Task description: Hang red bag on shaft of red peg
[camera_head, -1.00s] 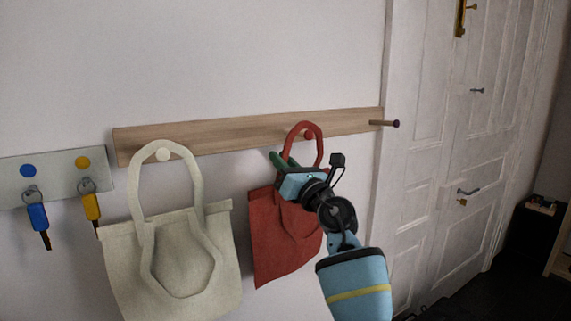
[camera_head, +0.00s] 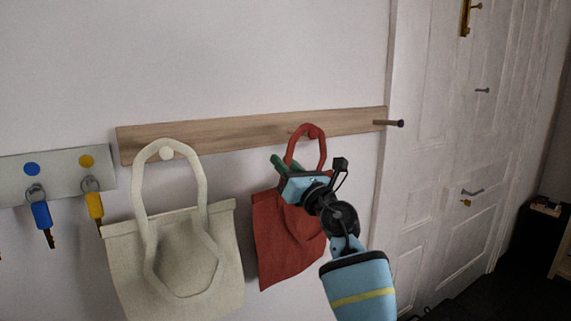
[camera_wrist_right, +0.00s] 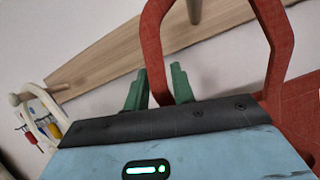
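The red bag (camera_head: 285,245) hangs from its handle loop, slightly tilted, in front of the wall. The red peg (camera_head: 313,132) shows at the top of the loop in the head view. In the right wrist view its wooden shaft (camera_wrist_right: 194,10) shows within the loop's outline. A small gap seems to remain under the loop's top; contact is unclear. My right gripper's green fingers (camera_wrist_right: 158,88) stand close on both sides of the left strand of the red handle (camera_wrist_right: 154,50) and appear shut on it. In the head view, my right gripper (camera_head: 281,164) overlaps the bag's upper part.
A cream bag (camera_head: 185,260) hangs on a peg at the left of the wooden rail (camera_head: 225,133). A dark-tipped peg (camera_head: 395,123) at the rail's right end is free. Keys (camera_head: 42,215) hang from a grey board at left. A white door (camera_head: 440,170) stands at right.

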